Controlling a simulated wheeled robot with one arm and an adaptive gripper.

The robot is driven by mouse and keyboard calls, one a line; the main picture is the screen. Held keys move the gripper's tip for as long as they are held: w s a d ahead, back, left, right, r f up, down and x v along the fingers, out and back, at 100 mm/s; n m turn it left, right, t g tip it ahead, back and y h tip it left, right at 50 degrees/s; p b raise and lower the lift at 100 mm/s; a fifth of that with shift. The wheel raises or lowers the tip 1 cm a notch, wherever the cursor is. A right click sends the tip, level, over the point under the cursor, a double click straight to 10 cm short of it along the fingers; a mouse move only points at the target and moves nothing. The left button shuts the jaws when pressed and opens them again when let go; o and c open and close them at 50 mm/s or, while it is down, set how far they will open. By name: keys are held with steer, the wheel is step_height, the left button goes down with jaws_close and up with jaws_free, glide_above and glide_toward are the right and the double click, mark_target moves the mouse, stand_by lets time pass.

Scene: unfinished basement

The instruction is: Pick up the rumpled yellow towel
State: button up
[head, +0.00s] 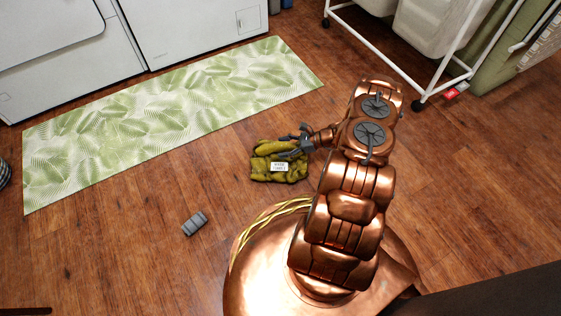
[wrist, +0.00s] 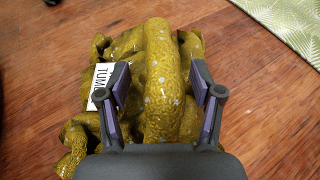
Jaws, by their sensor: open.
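The rumpled yellow towel (head: 266,172) lies in a heap on the wooden floor, with a white label on it. In the wrist view the towel (wrist: 162,75) fills the middle, and its label reads "TUM" before a finger covers the rest. My gripper (head: 300,140) is right over the towel in the head view. In the wrist view my gripper (wrist: 160,86) is open, with one finger on each side of a raised fold of the towel. I cannot tell whether the fingers touch the cloth. The gripper's body hides the near part of the towel.
A green leaf-patterned mat (head: 170,120) lies behind the towel, in front of white appliances (head: 190,30). A small grey object (head: 194,223) lies on the floor to the left. A wheeled white-framed cart (head: 440,85) stands at the upper right. Open floor surrounds the towel.

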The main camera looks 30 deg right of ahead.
jaws_close()
stand_by(0.7)
